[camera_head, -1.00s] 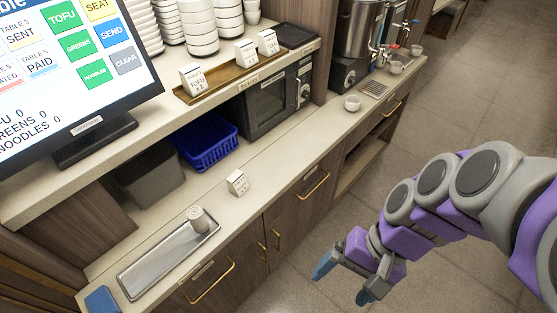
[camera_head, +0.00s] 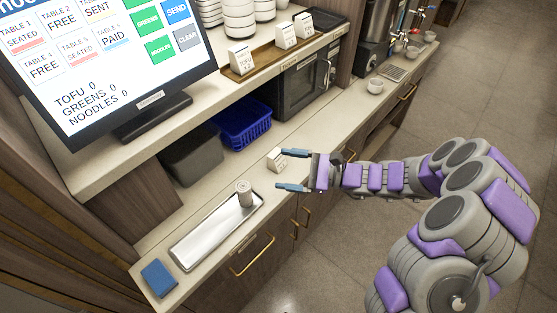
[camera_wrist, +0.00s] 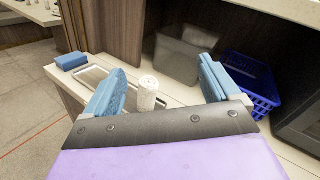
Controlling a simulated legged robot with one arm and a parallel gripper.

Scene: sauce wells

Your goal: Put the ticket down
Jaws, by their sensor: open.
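A small white ticket (camera_head: 275,160) stands on the lower counter, in front of the blue basket. Its print is too small to read. My gripper (camera_head: 293,171) is open just to the right of the ticket, its blue fingers pointing left. The upper fingertip is very close to the ticket; I cannot tell whether they touch. In the wrist view my open gripper (camera_wrist: 162,87) shows both fingers apart, and the ticket does not show there. More white tickets (camera_head: 240,58) stand on a wooden board (camera_head: 262,63) on the upper shelf.
A metal tray (camera_head: 205,239) with a white cylinder (camera_head: 244,194) lies left of my gripper; the cylinder (camera_wrist: 148,93) also shows between the fingers. A blue block (camera_head: 158,278) lies at the counter's end. A grey bin (camera_head: 192,160), blue basket (camera_head: 243,125) and microwave (camera_head: 302,87) stand behind.

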